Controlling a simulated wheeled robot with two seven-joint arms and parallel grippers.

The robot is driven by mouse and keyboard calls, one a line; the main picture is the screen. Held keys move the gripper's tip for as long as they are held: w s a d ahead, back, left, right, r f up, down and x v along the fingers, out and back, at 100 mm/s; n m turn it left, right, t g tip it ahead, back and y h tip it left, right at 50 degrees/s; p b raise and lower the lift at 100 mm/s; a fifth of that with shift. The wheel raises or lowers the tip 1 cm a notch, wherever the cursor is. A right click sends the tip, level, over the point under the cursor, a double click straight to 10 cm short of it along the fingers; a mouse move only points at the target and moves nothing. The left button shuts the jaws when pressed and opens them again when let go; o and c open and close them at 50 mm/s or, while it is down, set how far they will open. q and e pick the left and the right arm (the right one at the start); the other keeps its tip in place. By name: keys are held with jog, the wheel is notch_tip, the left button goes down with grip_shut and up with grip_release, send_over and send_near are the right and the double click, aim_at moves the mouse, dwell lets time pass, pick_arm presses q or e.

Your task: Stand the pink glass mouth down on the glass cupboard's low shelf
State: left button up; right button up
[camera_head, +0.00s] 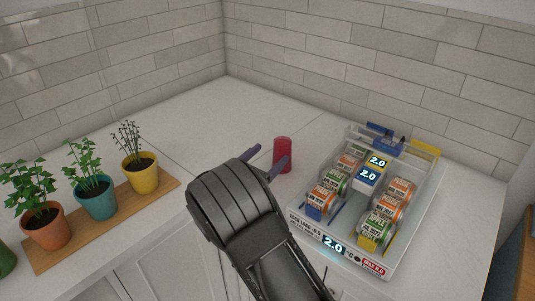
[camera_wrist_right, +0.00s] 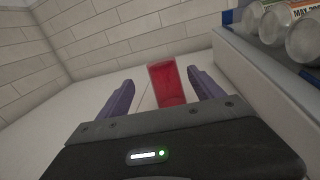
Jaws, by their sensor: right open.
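The pink glass (camera_head: 283,155) stands on the white counter, left of the can dispenser. It also shows in the right wrist view (camera_wrist_right: 166,84), ahead of my right gripper and between the lines of its two fingers. My right gripper (camera_head: 265,160) is open, with its purple fingers spread on either side in front of the glass. In the right wrist view the right gripper (camera_wrist_right: 160,95) holds nothing. I cannot tell whether a finger touches the glass. The glass cupboard and its low shelf are not in view. My left gripper is not in view.
A clear dispenser tray (camera_head: 398,255) with several cans stands close to the right of the glass. Several potted plants stand on a wooden board (camera_head: 165,186) at the left. The counter (camera_head: 190,115) behind and left of the glass is clear, up to the tiled wall.

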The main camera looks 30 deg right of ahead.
aim_at(278, 149)
jog(key=shift+s, duration=0.15)
jog(key=shift+p+x, duration=0.3)
jog(key=shift+x, duration=1.05)
jog(key=shift+d+r+p, duration=0.15)
jog(key=shift+d+p, duration=0.15)
jog(key=shift+d, duration=0.2)
jog(key=p+x, duration=0.1)
jog(key=x, duration=0.2)
jog(key=shift+d, duration=0.3)
jog(key=shift+w+d, duration=0.25)
jog(key=shift+w, duration=0.15)
jog(key=shift+c, duration=0.6)
grip_shut()
